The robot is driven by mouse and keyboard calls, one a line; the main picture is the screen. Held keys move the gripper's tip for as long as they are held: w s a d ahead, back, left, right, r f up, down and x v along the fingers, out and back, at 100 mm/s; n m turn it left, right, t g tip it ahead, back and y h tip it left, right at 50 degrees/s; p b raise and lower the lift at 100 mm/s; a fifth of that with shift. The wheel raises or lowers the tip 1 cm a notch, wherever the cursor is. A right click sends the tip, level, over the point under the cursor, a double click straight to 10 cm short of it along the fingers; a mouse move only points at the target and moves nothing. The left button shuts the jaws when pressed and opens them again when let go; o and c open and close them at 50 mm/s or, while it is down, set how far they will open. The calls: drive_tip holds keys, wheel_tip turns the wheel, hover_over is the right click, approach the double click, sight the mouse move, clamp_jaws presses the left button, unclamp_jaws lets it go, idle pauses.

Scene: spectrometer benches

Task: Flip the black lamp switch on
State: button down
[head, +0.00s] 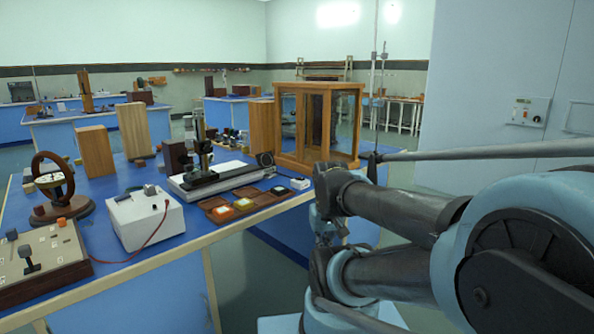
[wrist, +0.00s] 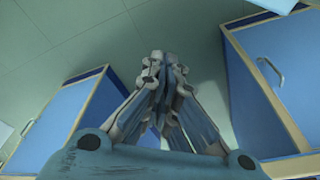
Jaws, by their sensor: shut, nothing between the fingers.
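A beige sloped panel (head: 45,262) at the front left of the near bench carries a black lever switch (head: 27,258) and small knobs. A white box (head: 145,218) beside it has dark knobs on top and a red lead. I cannot tell which control is the lamp switch, nor whether the lever is on or off. My gripper (wrist: 165,65) is shut and empty in the wrist view, over the floor between blue cabinets, touching nothing visible. In the head view my arm is folded at the right, off the bench edge, and the fingers cannot be made out.
Blue cabinets (wrist: 60,115) flank my gripper. A control plate (head: 530,112) is on the right wall.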

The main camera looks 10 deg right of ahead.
drive_tip(key=shift+w+a, duration=0.1)
drive_tip(key=shift+w, duration=0.25)
drive_tip(key=w+r+n+g, duration=0.2)
drive_tip(key=w+r+n, duration=1.1)
drive_tip(key=w+r, duration=0.4)
drive_tip(key=w+r+n, duration=0.2)
drive_tip(key=w+n, duration=0.2)
drive_tip(key=w, duration=0.2)
drive_tip(key=w+a+r+n+g, duration=0.1)
drive_tip(key=w+r+n, duration=0.2)
drive_tip(key=w, duration=0.3)
drive_tip(key=w+a+r+n, duration=0.1)
drive_tip(key=w+r+n, duration=0.2)
drive_tip(key=w+n, duration=0.2)
drive_tip(key=shift+w+a+h, duration=0.15)
drive_tip(key=shift+w+h, duration=0.25)
drive_tip(key=shift+w, duration=0.2)
